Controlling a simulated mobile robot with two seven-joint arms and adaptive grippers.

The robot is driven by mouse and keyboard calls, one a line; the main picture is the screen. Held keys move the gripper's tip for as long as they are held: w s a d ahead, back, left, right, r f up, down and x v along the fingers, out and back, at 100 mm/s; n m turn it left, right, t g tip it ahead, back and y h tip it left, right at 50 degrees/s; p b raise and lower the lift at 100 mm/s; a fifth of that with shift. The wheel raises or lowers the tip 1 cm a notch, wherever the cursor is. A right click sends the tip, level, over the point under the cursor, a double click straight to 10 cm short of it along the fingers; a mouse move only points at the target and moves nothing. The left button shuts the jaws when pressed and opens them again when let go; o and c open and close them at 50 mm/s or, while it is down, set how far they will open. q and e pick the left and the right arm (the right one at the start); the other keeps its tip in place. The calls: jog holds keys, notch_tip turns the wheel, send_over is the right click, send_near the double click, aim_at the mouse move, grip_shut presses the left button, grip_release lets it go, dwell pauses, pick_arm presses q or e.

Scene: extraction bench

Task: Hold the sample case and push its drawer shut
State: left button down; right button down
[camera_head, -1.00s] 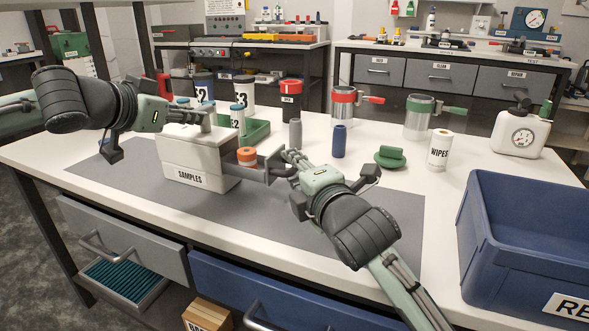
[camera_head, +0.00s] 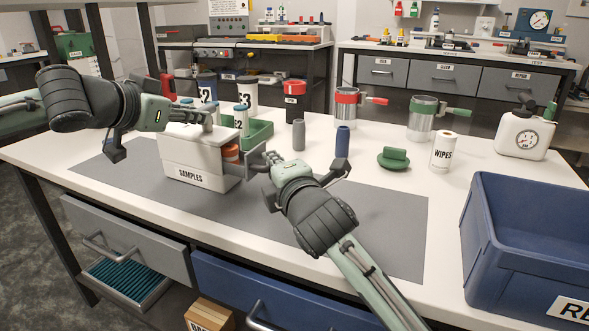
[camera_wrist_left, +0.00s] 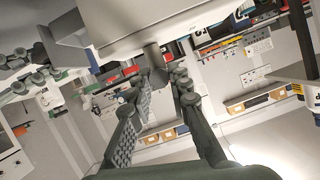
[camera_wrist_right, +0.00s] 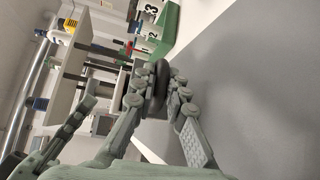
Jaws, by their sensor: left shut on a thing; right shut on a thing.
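The white sample case (camera_head: 195,165), labelled SAMPLES, stands upright on the grey mat. My left gripper (camera_head: 208,118) is shut on the small grey post on top of the case; the left wrist view shows the post (camera_wrist_left: 155,62) between the fingertips. The grey drawer (camera_head: 256,160) sticks out a short way from the case's right side. An orange-lidded container (camera_head: 231,153) shows partly at the drawer opening. My right gripper (camera_head: 270,160) is at the drawer's front, shut on its dark handle (camera_wrist_right: 157,86), which shows between the fingertips in the right wrist view.
A green tray (camera_head: 260,130) with white containers stands behind the case. A grey cylinder (camera_head: 298,135), a blue cylinder (camera_head: 342,141) and a green lidded item (camera_head: 393,158) stand to the right. A blue bin (camera_head: 525,245) fills the right front. The mat's right part (camera_head: 390,225) is clear.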

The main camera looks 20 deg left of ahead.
aim_at(251, 164)
jog(key=a, duration=0.5)
jog(key=shift+w, duration=0.1)
pick_arm(q)
jog(key=shift+d+f, duration=0.1)
jog(key=shift+d, duration=0.25)
pick_arm(e)
jog(key=shift+a, duration=0.15)
pick_arm(q)
jog(key=shift+a, duration=0.1)
pick_arm(e)
jog(key=c, duration=1.6)
grip_release()
jog(key=shift+r, duration=0.1)
jog(key=v, duration=1.2)
pick_arm(q)
jog(key=shift+a, duration=0.1)
